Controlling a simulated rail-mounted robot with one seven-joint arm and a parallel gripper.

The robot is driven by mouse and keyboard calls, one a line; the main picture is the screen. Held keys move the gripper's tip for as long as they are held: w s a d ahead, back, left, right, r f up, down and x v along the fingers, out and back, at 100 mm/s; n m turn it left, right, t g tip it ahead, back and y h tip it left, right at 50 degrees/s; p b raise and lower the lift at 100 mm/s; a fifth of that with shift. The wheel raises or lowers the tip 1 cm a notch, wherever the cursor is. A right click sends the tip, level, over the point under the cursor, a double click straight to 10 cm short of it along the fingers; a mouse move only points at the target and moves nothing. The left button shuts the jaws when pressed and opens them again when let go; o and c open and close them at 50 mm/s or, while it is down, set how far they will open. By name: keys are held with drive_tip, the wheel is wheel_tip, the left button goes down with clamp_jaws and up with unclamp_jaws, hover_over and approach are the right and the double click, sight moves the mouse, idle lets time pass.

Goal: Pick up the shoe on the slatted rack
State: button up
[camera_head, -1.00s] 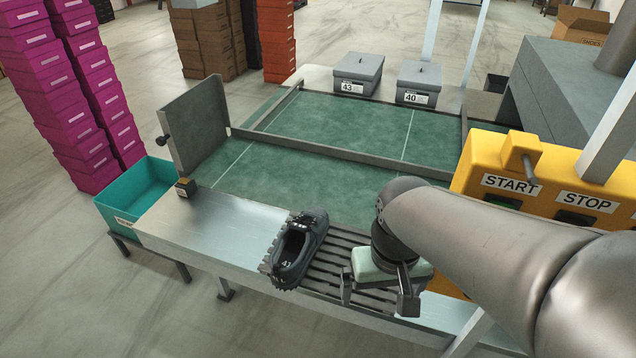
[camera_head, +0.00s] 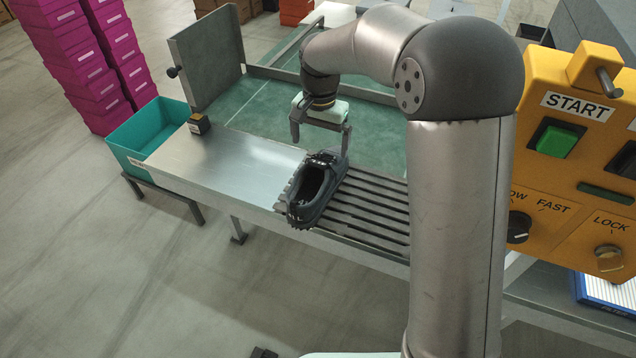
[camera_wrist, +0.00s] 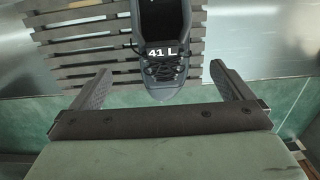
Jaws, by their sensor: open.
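A dark grey shoe (camera_head: 317,190) sits on the left end of the slatted rack (camera_head: 372,207), its opening facing up. In the wrist view the shoe (camera_wrist: 163,72) has a "41 L" label on its tongue, and its toe points toward my gripper. The rack's slats (camera_wrist: 85,55) show on both sides of it. My gripper (camera_head: 321,146) is open and empty, above the toe end of the shoe. In the wrist view its fingers (camera_wrist: 163,80) are spread wide, one on each side of the toe. I cannot tell exactly how high they are above it.
A small black and tan block (camera_head: 199,124) stands on the bare metal plate (camera_head: 215,160) left of the shoe. A teal bin (camera_head: 150,128) is further left. A grey upright panel (camera_head: 207,58) stands behind. The yellow control box (camera_head: 575,150) is at right.

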drive_tip(key=p, duration=0.1)
approach(319, 185)
wheel_tip(319, 185, down, 5)
drive_tip(key=shift+f, duration=0.2)
drive_tip(key=c, duration=1.1)
drive_tip(key=shift+r, duration=0.15)
